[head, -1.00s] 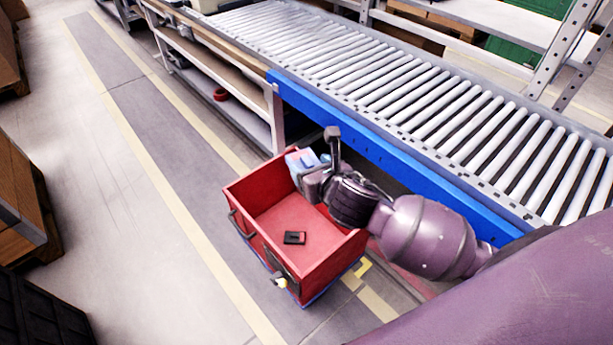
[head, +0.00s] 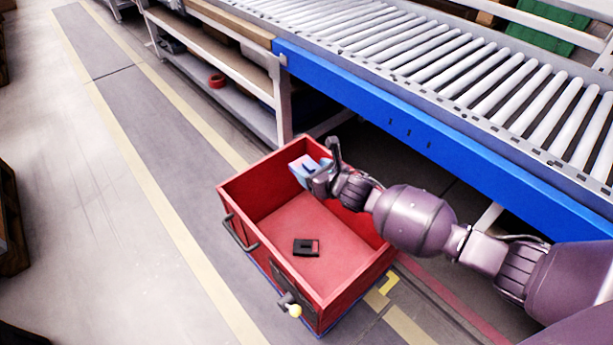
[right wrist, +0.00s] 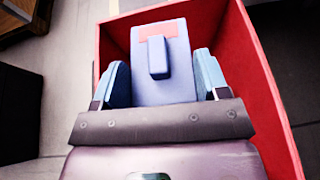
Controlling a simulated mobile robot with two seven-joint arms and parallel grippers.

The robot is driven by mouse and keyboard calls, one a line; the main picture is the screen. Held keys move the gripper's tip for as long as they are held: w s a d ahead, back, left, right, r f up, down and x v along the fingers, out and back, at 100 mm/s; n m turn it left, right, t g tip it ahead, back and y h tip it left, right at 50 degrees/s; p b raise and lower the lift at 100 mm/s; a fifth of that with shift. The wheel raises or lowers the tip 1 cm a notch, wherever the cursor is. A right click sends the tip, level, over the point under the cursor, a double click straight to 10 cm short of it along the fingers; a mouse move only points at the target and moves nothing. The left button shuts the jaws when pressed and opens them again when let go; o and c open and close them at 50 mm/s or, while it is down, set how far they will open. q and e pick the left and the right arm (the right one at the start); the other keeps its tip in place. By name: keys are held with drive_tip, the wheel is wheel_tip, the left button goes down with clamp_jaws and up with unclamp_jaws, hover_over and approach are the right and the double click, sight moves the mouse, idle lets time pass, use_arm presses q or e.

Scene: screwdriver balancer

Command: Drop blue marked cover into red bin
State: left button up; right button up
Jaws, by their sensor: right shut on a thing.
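My right gripper (head: 312,168) is over the far inner side of the red bin (head: 345,292), above its floor. In the right wrist view, its two light blue fingers (right wrist: 162,82) are shut on a pale grey-blue cover (right wrist: 176,40). The cover has a reddish patch near its far end and a small raised block in the middle. In the head view the cover is small and mostly merged with the fingers. The red bin also shows around the cover in the right wrist view (right wrist: 265,80). My left gripper is not in view.
A small black part (head: 306,248) lies on the bin floor. A roller conveyor (head: 440,60) with a blue side rail (head: 420,130) runs behind the bin. A shelf rack (head: 225,70) stands at its left end. The floor left of the bin is clear.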

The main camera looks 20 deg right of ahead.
use_arm(q)
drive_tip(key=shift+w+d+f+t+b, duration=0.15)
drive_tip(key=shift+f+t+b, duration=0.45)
drive_tip(key=shift+b, duration=1.7)
use_arm(e)
wheel_tip(320, 180, down, 9)
drive_tip(key=w, duration=0.1)
drive_tip(key=shift+w+d, duration=0.15)
drive_tip(key=shift+w, duration=0.05)
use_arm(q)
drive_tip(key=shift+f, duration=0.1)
use_arm(e)
drive_tip(key=shift+r, duration=0.15)
drive_tip(key=o, duration=1)
drive_tip(key=shift+s, duration=0.1)
use_arm(q)
drive_tip(key=p, duration=0.2)
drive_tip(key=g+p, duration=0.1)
drive_tip(key=p, duration=0.1)
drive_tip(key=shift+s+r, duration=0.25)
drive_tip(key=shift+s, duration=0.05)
use_arm(e)
drive_tip(key=v, duration=1)
drive_tip(key=shift+s+d, duration=0.15)
drive_tip(key=shift+s, duration=0.15)
